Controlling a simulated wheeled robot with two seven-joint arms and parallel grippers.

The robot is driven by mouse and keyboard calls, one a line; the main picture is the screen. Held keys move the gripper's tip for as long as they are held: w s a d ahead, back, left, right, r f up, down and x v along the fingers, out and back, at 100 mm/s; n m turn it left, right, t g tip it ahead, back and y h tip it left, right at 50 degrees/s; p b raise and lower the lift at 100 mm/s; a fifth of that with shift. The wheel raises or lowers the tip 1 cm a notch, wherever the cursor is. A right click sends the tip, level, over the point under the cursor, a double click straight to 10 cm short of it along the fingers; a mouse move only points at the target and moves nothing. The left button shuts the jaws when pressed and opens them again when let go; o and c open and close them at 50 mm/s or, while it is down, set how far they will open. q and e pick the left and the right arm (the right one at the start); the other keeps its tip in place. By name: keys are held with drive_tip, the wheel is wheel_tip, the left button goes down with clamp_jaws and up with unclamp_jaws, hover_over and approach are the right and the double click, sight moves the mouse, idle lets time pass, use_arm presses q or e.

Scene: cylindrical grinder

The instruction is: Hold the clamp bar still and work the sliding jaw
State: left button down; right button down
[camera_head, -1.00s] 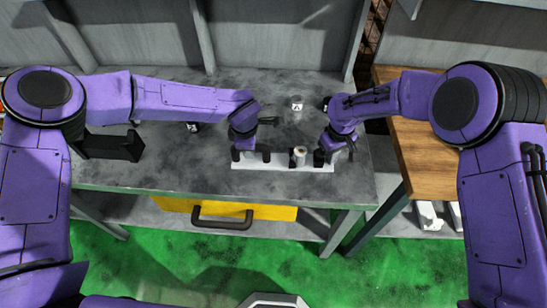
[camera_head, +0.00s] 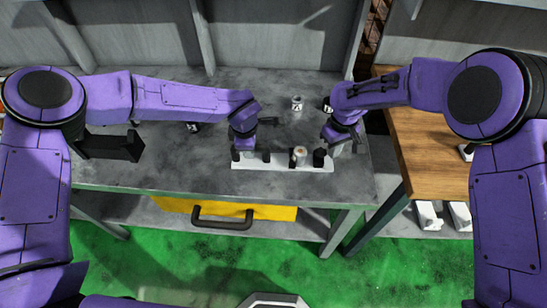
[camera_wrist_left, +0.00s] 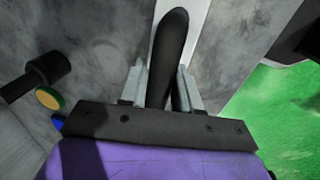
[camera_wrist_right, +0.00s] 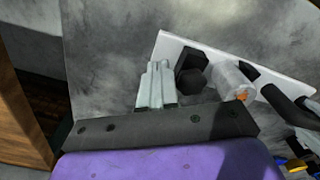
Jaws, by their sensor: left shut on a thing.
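The clamp bar (camera_head: 285,167) is a long white strip on the grey bench, with black upright parts and a pale cylinder (camera_head: 299,155) on it. My left gripper (camera_head: 247,151) is at the bar's left part, shut on a black rounded upright (camera_wrist_left: 171,50), with a finger on each side. My right gripper (camera_head: 341,148) is just off the bar's right end. In the right wrist view its fingers (camera_wrist_right: 157,75) are together and empty, beside the black sliding jaw (camera_wrist_right: 190,68). That jaw stands near the cylinder, which shows an orange spot in this view. Whether they touch is unclear.
A small white cylinder (camera_head: 297,103) stands behind the bar. A black bracket (camera_head: 110,146) is at the bench's left. A yellow case (camera_head: 225,211) lies below the bench. A wooden table (camera_head: 430,150) adjoins on the right. The bench between bracket and bar is clear.

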sight(319, 151)
use_arm(q)
drive_tip(key=shift+d, duration=0.1)
use_arm(e)
drive_tip(key=shift+s+a, duration=0.15)
drive_tip(key=shift+a, duration=2.05)
idle(0.4)
wheel_tip(319, 151, up, 2)
drive_tip(key=shift+d+r, duration=0.2)
drive_tip(key=shift+r, duration=0.65)
drive_tip(key=shift+d+r, duration=0.15)
drive_tip(key=shift+r, duration=0.65)
drive_tip(key=shift+d+r, duration=0.2)
drive_tip(key=shift+r, duration=0.65)
use_arm(q)
drive_tip(key=c, duration=0.7)
unclamp_jaws()
